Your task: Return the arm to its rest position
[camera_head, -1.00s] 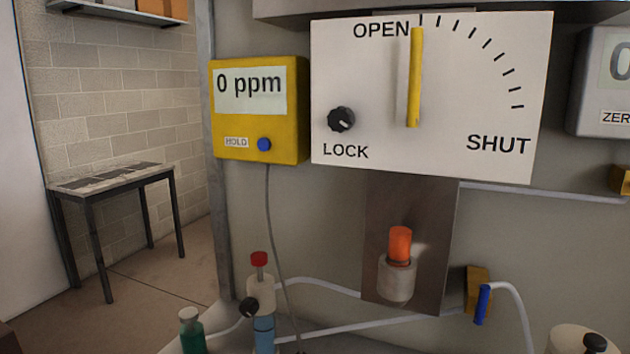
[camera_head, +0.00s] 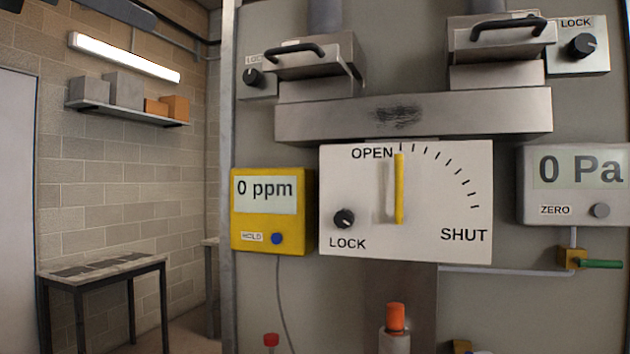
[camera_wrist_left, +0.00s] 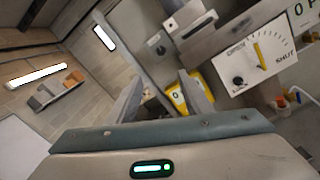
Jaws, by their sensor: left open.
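My left gripper (camera_wrist_left: 162,85) shows in the left wrist view with its two fingers apart and nothing between them. The view past the fingers is tilted, with the wall panel some way beyond. I cannot make out either gripper in the head view, and my right gripper is in no view. In the head view the white dial plate (camera_head: 450,205) has its yellow lever (camera_head: 399,188) upright, near OPEN. The black LOCK knob (camera_head: 344,218) sits at the plate's lower left.
A yellow meter (camera_head: 272,240) reads 0 ppm. A grey gauge (camera_head: 530,185) reads 0 Pa. Two dampers with black handles (camera_head: 295,52) (camera_head: 508,28) stand above the plate. An orange-capped fitting (camera_head: 396,317) is below it. A side table (camera_head: 105,267) and a wall shelf (camera_head: 130,114) are at left.

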